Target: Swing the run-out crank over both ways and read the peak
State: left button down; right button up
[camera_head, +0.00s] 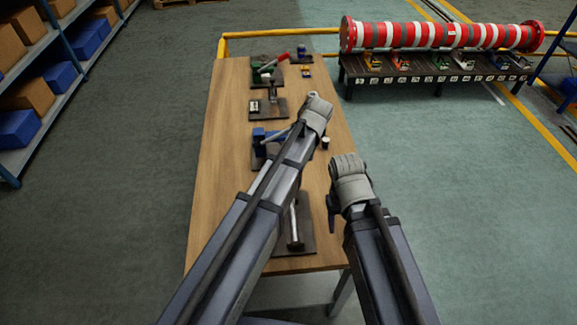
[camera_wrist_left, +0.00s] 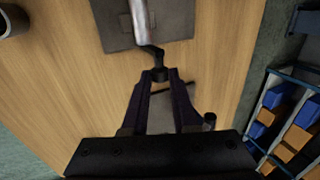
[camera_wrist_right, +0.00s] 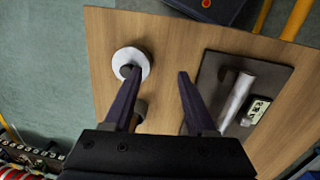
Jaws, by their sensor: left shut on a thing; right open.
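My left gripper (camera_wrist_left: 158,82) is shut on the black crank (camera_wrist_left: 157,72) in the left wrist view. The crank joins the end of a silver cylinder (camera_wrist_left: 140,20) on a dark plate (camera_wrist_left: 178,22). In the head view my left arm hides this grip. My right gripper (camera_wrist_right: 155,85) is open and empty above the wooden table in the right wrist view. Its fingers lie between a white disc with a black knob (camera_wrist_right: 130,62) and a dark plate (camera_wrist_right: 278,78) that bears a silver cylinder (camera_wrist_right: 238,100) and a small pale-faced gauge (camera_wrist_right: 258,110). The gauge's reading is too small to make out.
The wooden table (camera_head: 222,160) bears several other stations, including a blue device (camera_head: 259,136) and a red-handled one (camera_head: 272,66). A rack (camera_head: 435,78) under a red-and-white cylinder stands at the right. Shelving (camera_head: 62,38) stands at the left. The table's left strip is clear.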

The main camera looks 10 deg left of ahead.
pick_arm(q)
jog(key=c, duration=0.7)
grip_release()
jog(key=shift+r, duration=0.1)
jog(key=p+v, duration=0.7)
jog(key=shift+d+r, duration=0.2)
jog(key=shift+r, duration=0.1)
